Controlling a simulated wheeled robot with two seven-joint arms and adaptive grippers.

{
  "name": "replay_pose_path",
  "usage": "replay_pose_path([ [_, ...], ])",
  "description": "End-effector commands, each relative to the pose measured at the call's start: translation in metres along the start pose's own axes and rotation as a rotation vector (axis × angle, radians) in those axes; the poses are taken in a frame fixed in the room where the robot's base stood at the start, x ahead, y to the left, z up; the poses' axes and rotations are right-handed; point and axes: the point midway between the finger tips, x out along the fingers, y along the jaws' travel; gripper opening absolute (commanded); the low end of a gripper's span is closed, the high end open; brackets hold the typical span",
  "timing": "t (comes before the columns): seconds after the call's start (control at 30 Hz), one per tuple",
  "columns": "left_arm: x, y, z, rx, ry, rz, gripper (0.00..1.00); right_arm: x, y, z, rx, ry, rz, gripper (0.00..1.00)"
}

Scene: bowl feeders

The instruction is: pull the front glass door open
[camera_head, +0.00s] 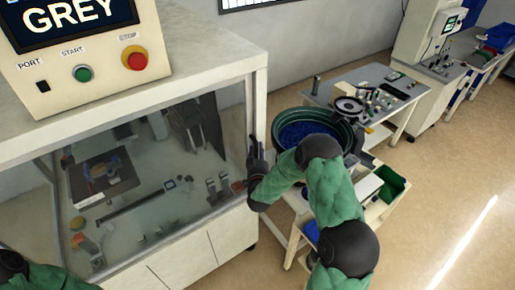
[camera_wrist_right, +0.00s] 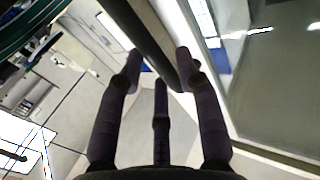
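The glass door (camera_head: 150,215) forms the front of a pale cabinet and looks closed; equipment shows through it. My right gripper (camera_head: 256,152) is at the door's right edge, by the cabinet's front corner post. In the right wrist view, my right gripper's fingers (camera_wrist_right: 159,65) are spread on both sides of a long dark bar (camera_wrist_right: 152,35), which looks like the door handle. The right-hand finger is close to the bar or touching it; a gap seems to show at the left-hand finger. Part of my left arm shows at the lower left, but its gripper is out of frame.
A control panel (camera_head: 85,50) with green and red buttons sits on the cabinet (camera_head: 200,50). A bowl feeder (camera_head: 318,128) with blue parts stands right of my right gripper, with a green bin (camera_head: 388,184) beside it. Open floor (camera_head: 440,200) lies at the right.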

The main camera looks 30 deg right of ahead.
Motion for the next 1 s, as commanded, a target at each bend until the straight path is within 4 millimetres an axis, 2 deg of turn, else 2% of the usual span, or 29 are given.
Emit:
replay_pose_path([
  [0.2, -0.001, 0.000, 0.000, 0.000, 0.000, 0.000, 0.40, 0.016, 0.000, 0.000, 0.000, 0.000, -0.001, 0.35],
  [0.5, -0.001, 0.000, 0.000, 0.000, 0.000, 0.000, 0.40, 0.017, 0.000, 0.000, 0.000, -0.001, -0.001, 0.35],
  [0.6, -0.001, 0.000, 0.000, 0.000, 0.000, 0.000, 0.40, 0.017, 0.000, 0.000, 0.000, -0.001, -0.001, 0.07],
  [0.63, -0.001, 0.000, 0.000, 0.000, 0.000, 0.000, 0.40, 0.017, 0.000, 0.000, 0.000, -0.001, -0.001, 0.00],
  [1.0, 0.001, 0.000, 0.000, 0.000, 0.000, 0.000, 0.40, 0.016, -0.004, 0.001, 0.000, -0.001, 0.002, 0.00],
])
